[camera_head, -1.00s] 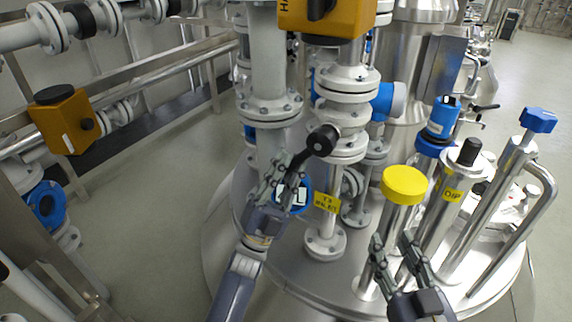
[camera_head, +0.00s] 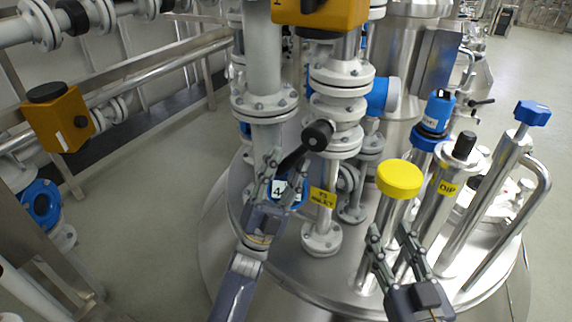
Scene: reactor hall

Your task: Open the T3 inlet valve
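The T3 inlet valve has a black lever handle (camera_head: 300,151) with a round black hub (camera_head: 317,134) on a white flanged pipe. The lever slants down and left from the hub. A yellow tag (camera_head: 322,197) reading T3 INLET hangs on the pipe below. My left gripper (camera_head: 284,163) is open, with its fingers apart on either side of the lever's lower end; I cannot tell whether they touch it. My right gripper (camera_head: 390,231) is open and empty, in front of the yellow-capped tube (camera_head: 399,178).
Several steel tubes stand on the vessel lid (camera_head: 345,285), including the DIP tube (camera_head: 444,190) and a blue-handled one (camera_head: 532,113). An orange actuator box (camera_head: 320,12) hangs above the valve, another (camera_head: 60,120) at left. A blue round part with a label (camera_head: 287,190) lies behind my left gripper.

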